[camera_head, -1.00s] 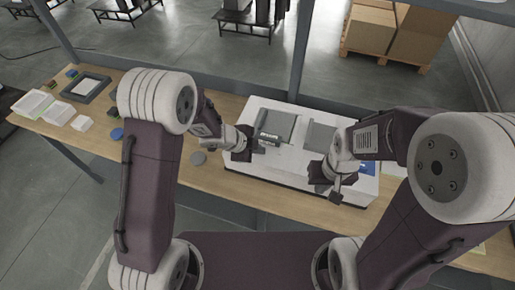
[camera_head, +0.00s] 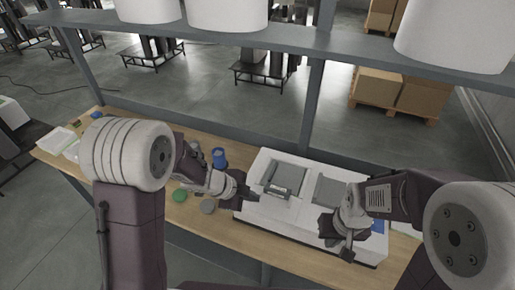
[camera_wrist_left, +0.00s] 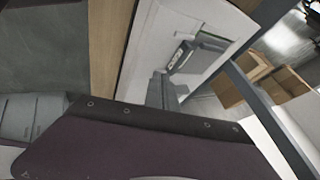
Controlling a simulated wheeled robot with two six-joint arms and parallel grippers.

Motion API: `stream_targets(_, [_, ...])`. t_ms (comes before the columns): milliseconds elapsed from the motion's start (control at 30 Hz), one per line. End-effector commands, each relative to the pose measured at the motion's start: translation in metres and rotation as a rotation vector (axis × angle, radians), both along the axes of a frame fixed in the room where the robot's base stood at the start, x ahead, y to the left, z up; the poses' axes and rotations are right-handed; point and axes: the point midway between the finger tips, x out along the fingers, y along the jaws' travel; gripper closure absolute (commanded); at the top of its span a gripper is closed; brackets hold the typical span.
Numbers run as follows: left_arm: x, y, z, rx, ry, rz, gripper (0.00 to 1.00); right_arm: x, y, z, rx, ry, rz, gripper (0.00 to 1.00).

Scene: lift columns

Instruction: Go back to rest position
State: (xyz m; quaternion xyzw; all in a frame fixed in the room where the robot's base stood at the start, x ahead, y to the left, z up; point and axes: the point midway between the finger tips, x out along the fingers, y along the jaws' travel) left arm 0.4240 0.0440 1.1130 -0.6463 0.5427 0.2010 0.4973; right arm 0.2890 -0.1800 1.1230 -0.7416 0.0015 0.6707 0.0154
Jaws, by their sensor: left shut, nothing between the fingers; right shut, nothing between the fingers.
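My left gripper (camera_head: 248,197) is shut and empty, above the left end of the white machine. My right gripper (camera_head: 342,250) is shut and empty, over the front right part of the same machine. In the left wrist view the left gripper's dark fingers (camera_wrist_left: 160,90) point toward the machine (camera_wrist_left: 195,30). Both arms are bent forward over the wooden table.
The white machine (camera_head: 262,213) with grey panels stands on the wooden table (camera_head: 215,230). A blue cup (camera_head: 219,158), a green disc (camera_head: 180,196) and a grey disc (camera_head: 208,207) are left of it. A shelf (camera_head: 290,40) with white cylinders spans the back. Boxes (camera_head: 395,90) lie beyond.

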Motion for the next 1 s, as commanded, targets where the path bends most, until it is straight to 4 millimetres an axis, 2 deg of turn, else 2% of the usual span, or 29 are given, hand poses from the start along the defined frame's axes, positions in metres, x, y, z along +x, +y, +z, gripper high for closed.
stream_targets(133, [0.001,0.001,-0.005,0.0,-0.001,0.002,1.0,0.0,0.0,-0.005,0.0,0.0,0.0,1.0])
stream_targets(233, [0.01,0.004,-0.007,-0.01,-0.065,0.024,1.0,0.0,0.0,-0.034,0.0,0.0,0.0,1.0])
stream_targets(267, [0.015,0.009,-0.004,-0.03,-0.085,0.091,1.0,0.0,0.0,-0.043,0.0,0.0,0.0,1.0])
stream_targets(367, [0.032,0.046,0.003,-0.053,-0.097,0.412,1.0,0.0,0.0,-0.058,0.0,0.001,0.0,1.0])
stream_targets(433, [0.031,0.08,-0.002,-0.061,-0.059,0.669,1.0,0.0,0.0,-0.067,0.0,0.0,0.0,1.0])
stream_targets(467, [0.026,0.095,-0.006,-0.065,-0.031,0.784,1.0,0.0,0.0,-0.071,0.0,0.0,0.0,1.0])
stream_targets(533, [0.002,0.126,-0.02,-0.073,0.071,1.05,1.0,0.0,0.0,-0.077,0.0,0.0,0.0,1.0])
stream_targets(600, [-0.033,0.144,-0.036,-0.08,0.212,1.288,1.0,0.0,0.0,-0.079,0.0,0.0,0.0,1.0])
stream_targets(700, [-0.084,0.145,-0.052,-0.077,0.434,1.54,1.0,0.0,0.0,-0.076,0.0,0.0,0.0,1.0])
stream_targets(800, [-0.119,0.136,-0.063,-0.06,0.603,1.674,1.0,0.0,0.0,-0.075,0.0,0.0,0.0,1.0])
stream_targets(900, [-0.134,0.132,-0.065,-0.037,0.673,1.715,1.0,0.0,0.0,-0.075,0.0,0.0,0.0,1.0])
stream_targets(1000, [-0.136,0.132,-0.065,-0.03,0.678,1.716,1.0,0.0,0.0,-0.075,0.0,0.0,0.0,1.0])
